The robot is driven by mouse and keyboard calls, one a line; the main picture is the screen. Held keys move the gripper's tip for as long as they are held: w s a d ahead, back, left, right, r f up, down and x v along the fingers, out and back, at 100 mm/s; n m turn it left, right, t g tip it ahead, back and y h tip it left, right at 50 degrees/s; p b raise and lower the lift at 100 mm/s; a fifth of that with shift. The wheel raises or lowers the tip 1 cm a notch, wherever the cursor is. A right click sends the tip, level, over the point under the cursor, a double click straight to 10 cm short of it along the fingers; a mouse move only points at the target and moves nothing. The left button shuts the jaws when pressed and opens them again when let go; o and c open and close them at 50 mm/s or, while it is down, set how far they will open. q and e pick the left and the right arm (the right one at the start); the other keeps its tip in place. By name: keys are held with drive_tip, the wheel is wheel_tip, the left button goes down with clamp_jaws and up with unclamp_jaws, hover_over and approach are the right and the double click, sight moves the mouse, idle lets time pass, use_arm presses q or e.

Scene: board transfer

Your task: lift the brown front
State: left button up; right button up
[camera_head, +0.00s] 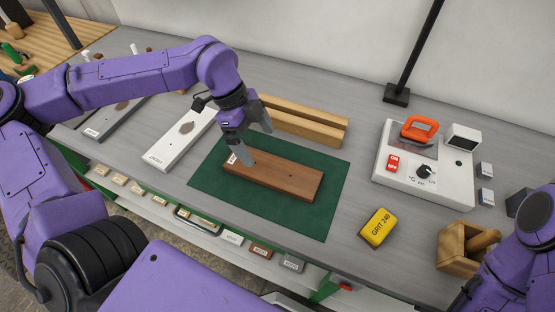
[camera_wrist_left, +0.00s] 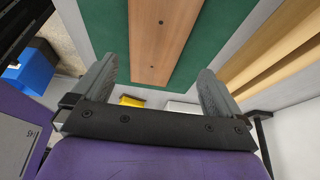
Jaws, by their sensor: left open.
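The brown front (camera_head: 283,182) is a flat wooden board with two dark holes and a small white label at its left end. It lies flat on a green mat (camera_head: 317,222). My left gripper (camera_head: 259,147) is open over the board's left part, one finger on each side in the picture. Its fingers hide a bit of the board. In the left wrist view the brown front (camera_wrist_left: 160,40) runs lengthwise between the open fingers of the left gripper (camera_wrist_left: 158,68), with a gap on both sides. Of my right arm only purple links show at the lower right.
Pale wooden bars (camera_head: 305,125) lie behind the mat, close to the left gripper. A white board (camera_head: 180,140) lies to the left. A yellow grit block (camera_head: 378,228), a white heater unit (camera_head: 428,170) and a wooden box (camera_head: 455,260) stand to the right. Small samples line the front ledge.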

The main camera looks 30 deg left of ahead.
sight(271, 169)
use_arm(q)
drive_tip(key=shift+s+d+f, duration=0.25)
drive_tip(key=shift+d+f, duration=0.05)
drive_tip(key=shift+f, duration=0.2)
drive_tip(key=shift+s+d+f, duration=0.2)
drive_tip(key=shift+d+f, duration=0.1)
drive_tip(key=shift+f, duration=0.2)
drive_tip(key=p+x, duration=0.1)
drive_tip(key=x, duration=0.4)
drive_tip(key=shift+w+f+p, duration=0.2)
drive_tip(key=shift+f+p, duration=0.05)
drive_tip(key=shift+p, duration=0.1)
drive_tip(key=shift+d+f, duration=0.1)
drive_tip(key=c, duration=0.9)
use_arm(e)
drive_tip(key=shift+s+d+r, duration=0.1)
drive_tip(key=shift+s+r, duration=0.05)
drive_tip(key=shift+r, duration=0.35)
drive_tip(key=shift+s+r, duration=0.15)
drive_tip(key=shift+r, duration=0.35)
